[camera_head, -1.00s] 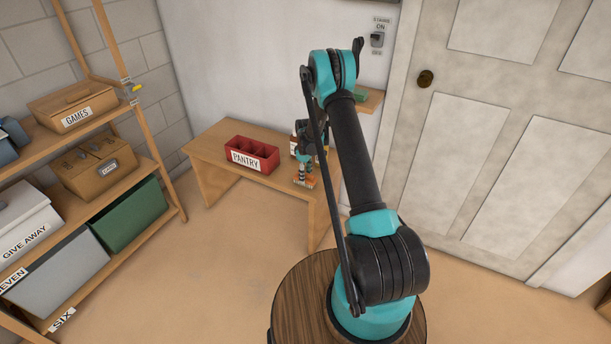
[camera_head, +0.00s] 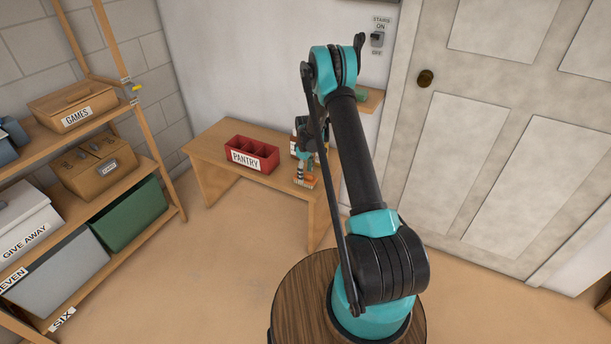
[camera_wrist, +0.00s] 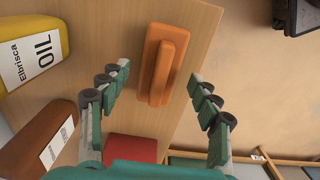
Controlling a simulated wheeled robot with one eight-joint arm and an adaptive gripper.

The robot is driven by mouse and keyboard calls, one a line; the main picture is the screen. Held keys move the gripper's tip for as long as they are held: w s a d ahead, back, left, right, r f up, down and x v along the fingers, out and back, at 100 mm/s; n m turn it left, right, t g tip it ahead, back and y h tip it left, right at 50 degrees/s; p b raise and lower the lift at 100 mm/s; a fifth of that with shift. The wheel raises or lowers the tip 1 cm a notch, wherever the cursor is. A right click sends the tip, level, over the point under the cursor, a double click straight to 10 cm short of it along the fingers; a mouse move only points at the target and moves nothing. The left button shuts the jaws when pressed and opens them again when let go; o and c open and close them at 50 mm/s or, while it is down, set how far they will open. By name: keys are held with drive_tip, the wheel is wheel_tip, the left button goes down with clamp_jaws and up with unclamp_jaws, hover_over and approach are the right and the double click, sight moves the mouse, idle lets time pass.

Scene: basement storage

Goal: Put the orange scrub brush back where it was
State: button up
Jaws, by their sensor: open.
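The orange scrub brush (camera_wrist: 160,65) lies on the wooden table in the wrist view, with its raised handle upward. It also shows in the head view (camera_head: 308,184) near the table's front right edge, partly hidden by my gripper. My gripper (camera_wrist: 164,98) is open, with its fingers apart on either side of the brush's near end. The brush is in line with the gap between them. The fingers do not visibly touch it. In the head view my gripper (camera_head: 303,175) is just above the brush.
A red PANTRY bin (camera_head: 251,157) stands on the table (camera_head: 210,145) left of the brush. A yellow OIL container (camera_wrist: 30,55) and a brown labelled container (camera_wrist: 40,142) stand beside it in the wrist view. A shelf with boxes is at left; a door (camera_head: 500,130) is at right.

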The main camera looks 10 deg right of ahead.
sight(306, 173)
drive_tip(key=s+d+r+m+t, duration=0.1)
drive_tip(key=s+r, duration=0.3)
drive_tip(key=r, duration=0.6)
drive_tip(key=s+r+m, duration=0.1)
drive_tip(key=s+r, duration=0.3)
drive_tip(key=r, duration=0.6)
drive_tip(key=s+d+r+m+t, duration=0.1)
drive_tip(key=s+d+r+m, duration=0.15)
drive_tip(key=s+r, duration=0.55)
drive_tip(key=s+f+m+t, duration=0.2)
drive_tip(key=s+m, duration=0.4)
drive_tip(key=s, duration=1.9)
drive_tip(key=shift+s+d+f, duration=0.15)
drive_tip(key=shift+s+d, duration=0.15)
drive_tip(key=shift+s, duration=0.05)
